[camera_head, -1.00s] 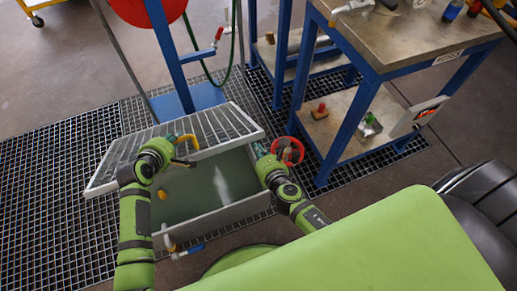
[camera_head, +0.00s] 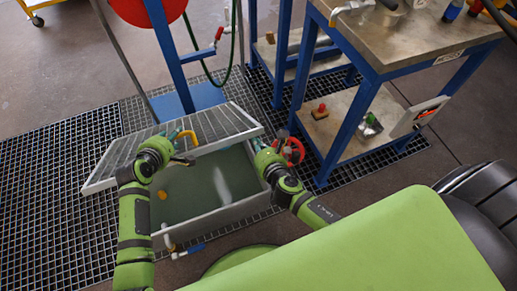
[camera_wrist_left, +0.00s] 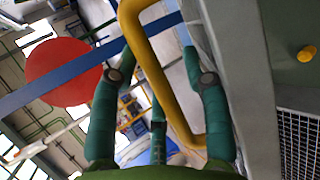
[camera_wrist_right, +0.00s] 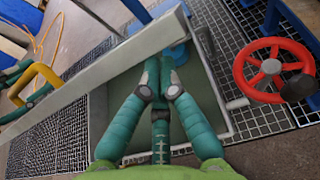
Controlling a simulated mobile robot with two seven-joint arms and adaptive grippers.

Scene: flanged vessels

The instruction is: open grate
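The grate (camera_head: 210,124) is a light metal frame with bars, tilted up over a grey basin (camera_head: 205,188). Its yellow handle (camera_head: 187,138) is a bent bar, seen close in the left wrist view (camera_wrist_left: 155,70). My left gripper (camera_head: 178,134) is at this handle; its fingers (camera_wrist_left: 155,55) are spread apart, with the handle crossing between them. My right gripper (camera_head: 277,141) is near the grate's right corner; in the right wrist view its fingertips (camera_wrist_right: 153,72) are together, beside the grate's edge bar (camera_wrist_right: 110,70). Contact with the bar is unclear.
A red valve wheel (camera_wrist_right: 272,70) stands close to the right of my right gripper. A blue-legged workbench (camera_head: 410,40) with a lower shelf is at right. A blue post with a red disc (camera_head: 145,8) rises behind the grate. Grid flooring (camera_head: 45,180) lies open at left.

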